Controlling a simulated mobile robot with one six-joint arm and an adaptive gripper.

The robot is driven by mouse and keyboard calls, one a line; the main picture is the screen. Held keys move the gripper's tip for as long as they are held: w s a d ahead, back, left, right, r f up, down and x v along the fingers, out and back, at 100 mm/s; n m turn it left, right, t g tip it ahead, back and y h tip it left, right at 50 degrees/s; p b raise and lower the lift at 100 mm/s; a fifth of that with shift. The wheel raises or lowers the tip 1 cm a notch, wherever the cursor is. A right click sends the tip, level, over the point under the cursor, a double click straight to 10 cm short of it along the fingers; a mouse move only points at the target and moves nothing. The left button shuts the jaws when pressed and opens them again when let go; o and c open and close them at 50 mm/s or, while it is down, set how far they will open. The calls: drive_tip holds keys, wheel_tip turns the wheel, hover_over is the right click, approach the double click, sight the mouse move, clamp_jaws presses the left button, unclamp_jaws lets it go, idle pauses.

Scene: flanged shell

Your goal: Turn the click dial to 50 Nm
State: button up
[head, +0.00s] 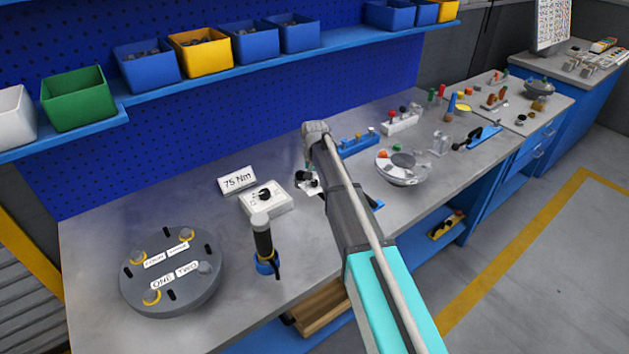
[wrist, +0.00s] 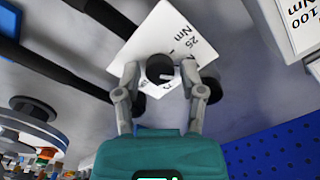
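In the wrist view, a dark round knob (wrist: 160,68) with a pale pointer mark stands on a white plate (wrist: 150,35) printed "25 Nm"; other markings are partly hidden. My gripper (wrist: 161,76) is open, with a fingertip on each side of the knob and small gaps showing. In the head view, my gripper (head: 309,181) is low over the bench, mostly behind my arm, with a bit of white plate beneath it. Left of it stands a white box (head: 262,203) with a black knob (head: 265,194). Behind that box is a sign (head: 237,180) reading "75 Nm".
In the wrist view, a white panel (wrist: 303,22) marked "100 Nm" is at upper right. In the head view, a dark-handled tool (head: 264,240) stands upright in front of the box. A round grey flange (head: 172,300) is at left. A silver round part (head: 403,175) lies to the right.

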sight(315, 181)
drive_tip(key=shift+o, duration=0.3)
drive_tip(key=shift+n, duration=0.4)
drive_tip(key=n, duration=0.4)
drive_tip(key=shift+n, duration=0.3)
drive_tip(key=n, duration=0.6)
drive_tip(key=shift+r+n+p, duration=0.3)
drive_tip(key=shift+r+p, duration=0.05)
wheel_tip(315, 181, up, 13)
drive_tip(key=p, duration=1.3)
drive_tip(key=s+d+f+m+b, duration=0.2)
drive_tip(key=s+d, duration=0.3)
drive_tip(key=s, duration=0.3)
drive_tip(key=s+d+f+m+b, duration=0.3)
drive_tip(key=s+d+m, duration=0.1)
drive_tip(key=s, duration=0.5)
drive_tip(key=s+d+f+m+b, duration=0.3)
drive_tip(key=s+d, duration=0.4)
drive_tip(key=s, duration=0.2)
drive_tip(key=shift+s+f+m, duration=0.15)
drive_tip(key=shift+s+m, duration=0.05)
drive_tip(key=shift+m, duration=0.1)
